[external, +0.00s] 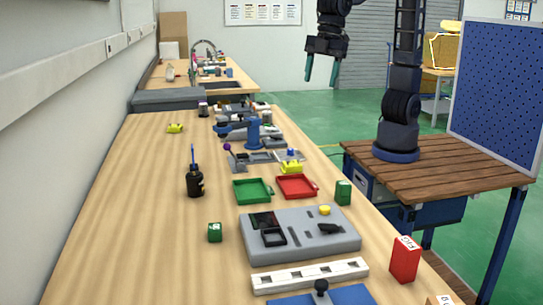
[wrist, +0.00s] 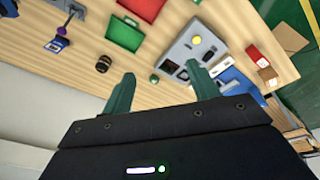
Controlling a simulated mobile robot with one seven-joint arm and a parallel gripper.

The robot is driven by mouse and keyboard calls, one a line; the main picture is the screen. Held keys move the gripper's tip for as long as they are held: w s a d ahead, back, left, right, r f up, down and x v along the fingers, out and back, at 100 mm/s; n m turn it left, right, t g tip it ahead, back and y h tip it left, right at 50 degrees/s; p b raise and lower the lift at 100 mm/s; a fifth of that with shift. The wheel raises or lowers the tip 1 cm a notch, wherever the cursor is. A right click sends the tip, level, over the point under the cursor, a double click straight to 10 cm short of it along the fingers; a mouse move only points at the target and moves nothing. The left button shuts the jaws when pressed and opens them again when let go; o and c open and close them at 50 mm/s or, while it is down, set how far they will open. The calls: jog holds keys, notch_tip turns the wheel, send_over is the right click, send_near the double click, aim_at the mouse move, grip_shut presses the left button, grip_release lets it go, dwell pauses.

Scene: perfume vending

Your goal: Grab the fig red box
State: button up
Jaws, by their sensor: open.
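In the wrist view a red box (wrist: 257,57) at the right, beyond the right finger, looks like the same one. My gripper (external: 321,70) is high up at the top of the external view, far behind the box and well above the table. Its two green fingers are apart with nothing between them. In the wrist view my gripper (wrist: 160,76) points toward the table.
A grey device (external: 300,238) and a white strip (external: 310,277) lie left of the box. A green box (external: 343,193), a red tray (external: 297,187), a green tray (external: 253,191) and a black bottle (external: 195,180) are farther back. The table's left side is mostly clear.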

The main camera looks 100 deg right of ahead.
jog(key=w+a+f+n, duration=0.2)
jog(key=a+f, duration=0.2)
jog(key=a, duration=0.7)
jog(key=n+g, duration=0.2)
jog(key=n, duration=0.5)
send_near(405, 258)
jog(key=shift+s+d+f+h, duration=0.2)
jog(key=shift+s+d, duration=0.1)
jog(key=shift+d, duration=0.15)
jog(key=shift+s+d+f+h, duration=0.2)
jog(key=shift+s+d+f, duration=0.05)
jog(key=shift+d, duration=0.2)
jog(key=shift+s+a+f, duration=0.15)
jog(key=shift+a+f, duration=0.1)
jog(key=shift+f, duration=0.25)
notch_tip(405, 258, down, 10)
jog(key=shift+s+f, duration=0.1)
jog(key=c, duration=1.1)
